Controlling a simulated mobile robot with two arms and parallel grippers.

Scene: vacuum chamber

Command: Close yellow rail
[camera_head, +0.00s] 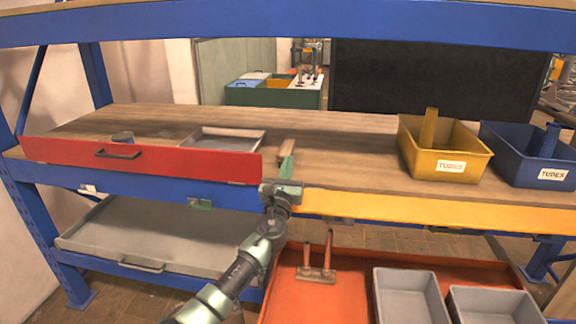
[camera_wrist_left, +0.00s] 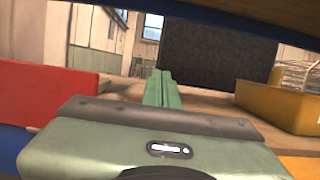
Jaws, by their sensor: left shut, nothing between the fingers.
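The yellow rail (camera_head: 430,210) is a long strip along the right half of the shelf's front edge. It lies low, below the level of the shelf top, unlike the upright red rail (camera_head: 140,160). A small corner of the yellow rail also shows at the lower right of the left wrist view (camera_wrist_left: 302,166). My left gripper (camera_head: 287,150) is at the shelf front, between the right end of the red rail and the left end of the yellow rail. Its green fingers (camera_wrist_left: 160,76) are shut and empty, pointing in over the wooden shelf. My right gripper is out of view.
A yellow bin (camera_head: 412,160) and a blue bin (camera_head: 505,155), both labelled, stand on the shelf at right. A grey tray (camera_head: 250,134) lies behind the red rail. Below are a grey drawer (camera_head: 140,235) and an orange tray (camera_head: 330,300).

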